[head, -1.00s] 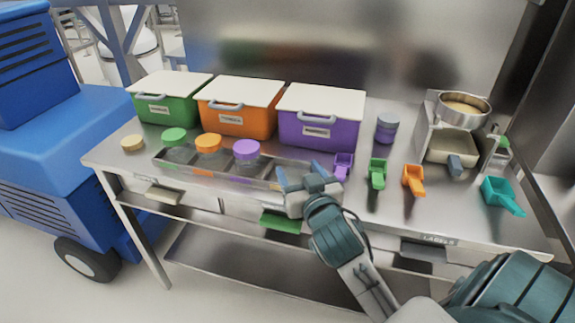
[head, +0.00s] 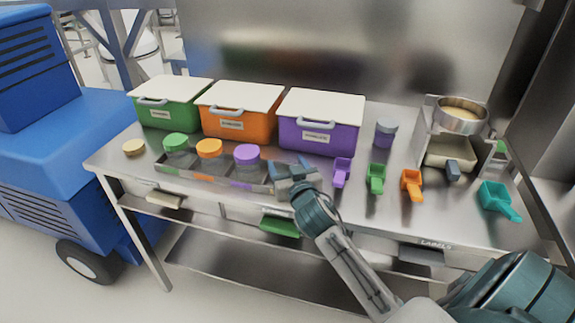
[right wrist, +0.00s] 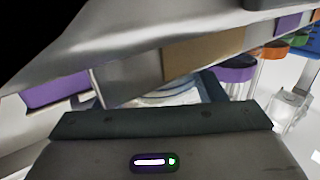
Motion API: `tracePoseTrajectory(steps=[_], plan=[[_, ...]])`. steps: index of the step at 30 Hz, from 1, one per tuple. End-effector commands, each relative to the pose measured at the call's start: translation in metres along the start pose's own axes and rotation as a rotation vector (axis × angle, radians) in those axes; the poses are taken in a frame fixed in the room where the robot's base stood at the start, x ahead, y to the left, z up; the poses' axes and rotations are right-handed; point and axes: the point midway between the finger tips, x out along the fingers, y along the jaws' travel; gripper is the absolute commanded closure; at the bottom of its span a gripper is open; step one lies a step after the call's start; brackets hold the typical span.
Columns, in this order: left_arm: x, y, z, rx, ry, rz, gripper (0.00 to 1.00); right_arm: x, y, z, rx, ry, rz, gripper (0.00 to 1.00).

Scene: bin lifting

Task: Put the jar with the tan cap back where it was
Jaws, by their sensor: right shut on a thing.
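My right gripper (head: 291,165) is at the right end of the jar rack (head: 215,179), shut on a clear round glass thing (right wrist: 172,95). I take it for the jar, which is mostly hidden by my gripper in both views; no tan cap shows on it. A flat tan disc (head: 134,147), like a cap, lies on the table left of the rack. Jars with green (head: 175,141), orange (head: 209,147) and purple (head: 247,152) caps stand in the rack. A tan patch (right wrist: 205,52) marks the rack's front close to the held thing. My left gripper is not in view.
Green (head: 170,116), orange (head: 235,125) and purple (head: 318,138) lidded bins stand behind the rack. Several coloured scoops, such as a purple one (head: 341,173), lie to the right. A scale with a metal bowl (head: 460,119) stands at the back right.

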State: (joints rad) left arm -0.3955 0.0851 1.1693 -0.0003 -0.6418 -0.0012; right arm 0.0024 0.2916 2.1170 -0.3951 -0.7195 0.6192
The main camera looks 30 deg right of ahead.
Motion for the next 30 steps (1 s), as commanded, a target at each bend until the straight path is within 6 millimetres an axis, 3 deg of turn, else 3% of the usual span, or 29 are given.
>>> tracePoseTrajectory(steps=[10, 11, 13, 14, 25, 28, 30], plan=[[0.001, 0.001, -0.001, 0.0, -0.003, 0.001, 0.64, 0.0, 0.0, 0.002, 0.0, 0.002, 0.0, 0.68], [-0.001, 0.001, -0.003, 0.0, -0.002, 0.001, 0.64, 0.0, 0.0, 0.002, 0.0, 0.001, 0.0, 0.31], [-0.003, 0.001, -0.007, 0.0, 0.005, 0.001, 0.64, 0.0, 0.0, 0.002, 0.0, 0.0, 0.0, 0.17], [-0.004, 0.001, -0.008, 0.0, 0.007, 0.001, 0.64, 0.0, 0.0, 0.002, 0.0, 0.0, 0.0, 0.15], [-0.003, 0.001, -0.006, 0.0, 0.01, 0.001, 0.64, -0.002, 0.0, -0.001, 0.0, 0.0, 0.0, 0.15], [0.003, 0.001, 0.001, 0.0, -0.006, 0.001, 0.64, -0.017, 0.0, 0.002, 0.0, 0.0, -0.001, 0.15], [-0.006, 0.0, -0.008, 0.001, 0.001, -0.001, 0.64, -0.031, 0.0, 0.002, 0.0, 0.0, -0.001, 0.15]])
